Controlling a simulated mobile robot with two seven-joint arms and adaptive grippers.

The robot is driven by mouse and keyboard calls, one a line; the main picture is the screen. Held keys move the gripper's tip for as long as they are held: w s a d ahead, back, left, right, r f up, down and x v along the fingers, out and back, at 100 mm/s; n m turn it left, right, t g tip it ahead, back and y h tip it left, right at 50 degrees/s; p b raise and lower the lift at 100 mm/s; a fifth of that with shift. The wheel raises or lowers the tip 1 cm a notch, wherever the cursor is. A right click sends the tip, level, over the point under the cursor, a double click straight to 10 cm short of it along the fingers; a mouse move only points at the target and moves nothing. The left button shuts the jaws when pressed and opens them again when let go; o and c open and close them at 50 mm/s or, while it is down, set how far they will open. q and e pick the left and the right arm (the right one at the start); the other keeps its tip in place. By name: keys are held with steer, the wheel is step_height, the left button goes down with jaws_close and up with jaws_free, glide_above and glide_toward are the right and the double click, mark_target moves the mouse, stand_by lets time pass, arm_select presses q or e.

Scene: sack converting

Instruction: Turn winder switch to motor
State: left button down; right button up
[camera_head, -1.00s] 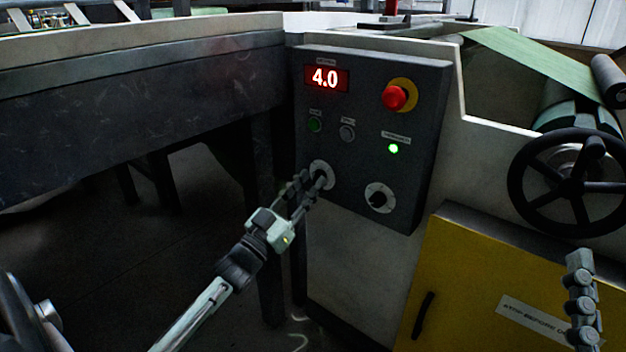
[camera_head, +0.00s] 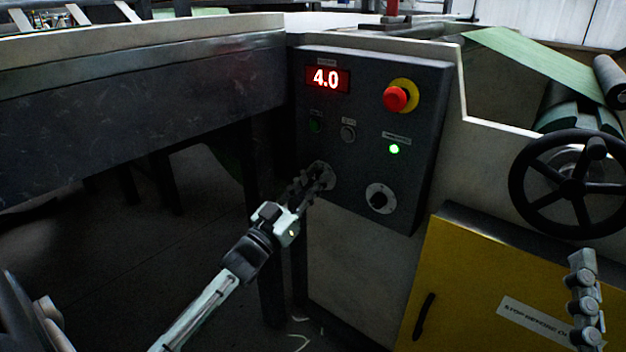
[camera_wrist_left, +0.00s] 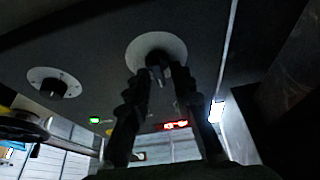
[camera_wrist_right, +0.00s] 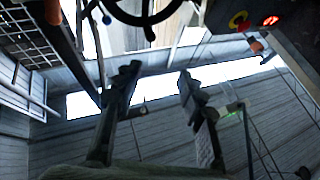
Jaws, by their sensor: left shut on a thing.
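The dark control panel (camera_head: 357,230) carries two rotary knobs on round pale plates. My left gripper (camera_head: 318,182) reaches in from the lower left and is shut on the left knob. In the left wrist view its fingers (camera_wrist_left: 163,90) sit on both sides of the left knob (camera_wrist_left: 157,72), in front of its round plate (camera_wrist_left: 150,47). The fingers partly hide the knob, and its pointer setting and labels cannot be read. The right knob (camera_head: 379,199) is free and also shows in the left wrist view (camera_wrist_left: 54,87). My right gripper (camera_wrist_right: 160,75) is open and empty, well away from the panel.
The panel has a red display (camera_head: 327,79) reading 4.0, a red stop button (camera_head: 396,99), a lit green lamp (camera_head: 394,149) and two small buttons. A black handwheel (camera_head: 573,181) and yellow cabinet (camera_head: 470,285) stand at right. Dark floor lies open at left.

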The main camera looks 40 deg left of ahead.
arm_select(q)
steer(key=shift+m, duration=0.3)
steer(key=shift+m+h, duration=0.4)
steer(key=m+h+p, duration=0.1)
steer(key=m, duration=0.2)
steer(key=shift+d+g, duration=0.1)
steer(key=shift+g, duration=0.2)
steer(key=shift+d+f+m+g+h+p, duration=0.1)
steer(key=shift+m+g+h+p, duration=0.45)
steer(key=shift+m, duration=0.8)
steer(key=shift+a+r+m+g+h+p, duration=0.15)
steer(key=shift+m+h, duration=0.55)
steer(key=shift+m, duration=0.7)
steer(key=shift+d+f+m+g+h+p, duration=0.15)
steer(key=shift+m+g+h+p, duration=0.4)
steer(key=shift+m, duration=0.8)
arm_select(e)
steer(key=w+d+f+g+h, duration=0.1)
steer(key=f+g, duration=0.2)
steer(key=f, duration=0.3)
steer(key=w+d+f+g+h, duration=0.1)
steer(key=d+f+g+h, duration=0.1)
steer(key=f+g, duration=0.2)
steer(key=shift+w+d+f+h, duration=0.15)
steer(key=shift+w+f+h, duration=0.15)
steer(key=shift+f, duration=1.25)
arm_select(q)
steer(key=c, duration=1.6)
jaws_free()
steer(key=shift+c, duration=0.2)
